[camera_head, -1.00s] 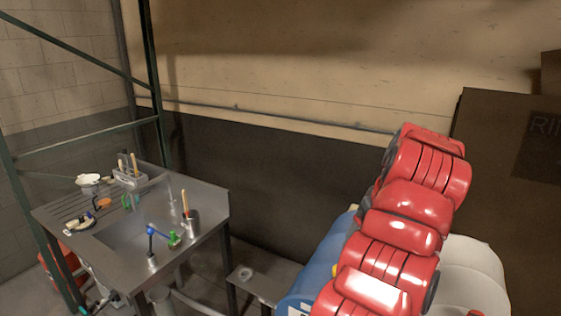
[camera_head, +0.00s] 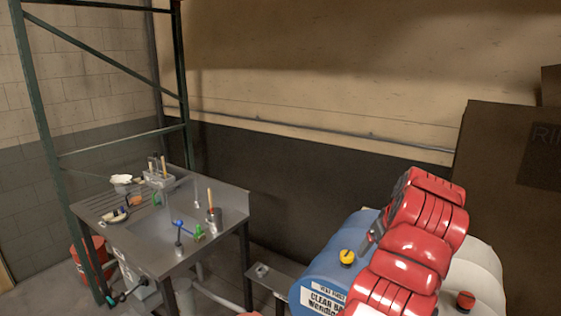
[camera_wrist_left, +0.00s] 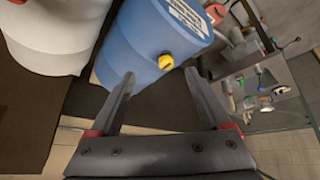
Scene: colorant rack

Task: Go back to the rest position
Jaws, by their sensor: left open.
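My left gripper (camera_wrist_left: 165,100) is open in the left wrist view, its two dark fingers spread with nothing between them. A blue drum (camera_wrist_left: 150,40) with a yellow cap (camera_wrist_left: 166,62) lies beyond the fingertips; contact cannot be judged. In the head view, a red segmented arm of mine rises from the lower right in front of the blue drum (camera_head: 335,255). A dark part at its side may be a gripper, but its jaws are not clear. My right gripper cannot be made out.
A metal sink table (camera_head: 150,235) with tools, a green metal frame (camera_head: 45,130) and a red bucket (camera_head: 88,258) are at left. A low metal bench (camera_head: 280,277) stands between sink and drum. A dark board (camera_head: 510,180) is at right.

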